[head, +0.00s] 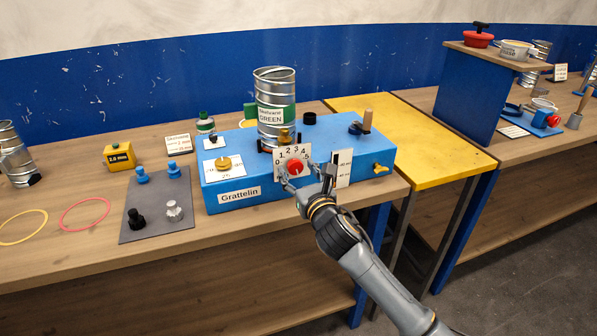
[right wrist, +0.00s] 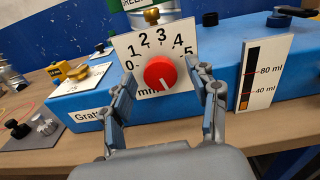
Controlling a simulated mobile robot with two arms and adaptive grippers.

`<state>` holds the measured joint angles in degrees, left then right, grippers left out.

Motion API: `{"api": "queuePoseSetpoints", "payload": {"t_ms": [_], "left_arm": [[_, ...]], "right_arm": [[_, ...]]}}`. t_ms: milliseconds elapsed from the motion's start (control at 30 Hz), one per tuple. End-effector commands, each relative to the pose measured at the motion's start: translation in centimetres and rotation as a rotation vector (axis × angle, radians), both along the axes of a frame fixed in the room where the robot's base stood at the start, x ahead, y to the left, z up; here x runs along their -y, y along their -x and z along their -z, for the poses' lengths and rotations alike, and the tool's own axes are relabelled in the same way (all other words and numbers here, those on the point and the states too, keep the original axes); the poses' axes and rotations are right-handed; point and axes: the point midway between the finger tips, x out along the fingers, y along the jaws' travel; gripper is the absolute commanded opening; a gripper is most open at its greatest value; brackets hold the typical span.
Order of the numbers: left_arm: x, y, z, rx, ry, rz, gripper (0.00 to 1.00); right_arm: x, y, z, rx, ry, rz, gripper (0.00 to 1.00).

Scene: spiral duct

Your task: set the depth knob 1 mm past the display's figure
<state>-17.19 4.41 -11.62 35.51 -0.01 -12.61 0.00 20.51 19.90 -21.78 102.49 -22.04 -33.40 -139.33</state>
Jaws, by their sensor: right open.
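The red depth knob (head: 295,167) sits on a white dial plate marked 0 to 5 on the front of the blue Grattelin machine (head: 225,195). In the right wrist view the knob (right wrist: 160,73) has a white mark that points down and slightly right, toward the plate's bottom edge. A yellow display box (head: 118,156) stands on the bench at left; its small figure looks like 2.0 mm. My right gripper (head: 302,176) is open in front of the dial, one finger on each side of the knob, with gaps to it in the right wrist view. My left gripper is out of view.
A metal duct with a green label (head: 275,105) stands on the machine. A white level gauge (right wrist: 260,75) is close to the right finger. A brass knob (head: 223,163) is at left, a yellow valve (head: 380,168) at right. A grey mat (head: 155,208) holds several small knobs.

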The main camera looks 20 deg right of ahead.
Motion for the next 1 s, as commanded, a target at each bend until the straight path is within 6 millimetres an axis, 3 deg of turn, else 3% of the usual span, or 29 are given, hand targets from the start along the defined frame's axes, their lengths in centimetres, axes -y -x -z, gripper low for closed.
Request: {"api": "queuePoseSetpoints", "payload": {"t_ms": [67, 333, 667, 1000], "left_arm": [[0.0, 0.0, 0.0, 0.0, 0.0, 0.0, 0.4], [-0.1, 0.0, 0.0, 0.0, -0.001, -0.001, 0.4], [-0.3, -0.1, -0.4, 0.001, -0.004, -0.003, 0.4], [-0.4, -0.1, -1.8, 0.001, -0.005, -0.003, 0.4]], "right_arm": [[0.0, 0.0, 0.0, 0.0, 0.0, 0.0, 0.58], [0.0, 0.0, 0.0, 0.0, -0.001, 0.0, 0.05], [0.0, 0.0, -0.1, -0.002, -0.043, 0.0, 0.05], [0.1, 0.0, -0.2, -0.011, -0.271, 0.0, 0.05]]}}
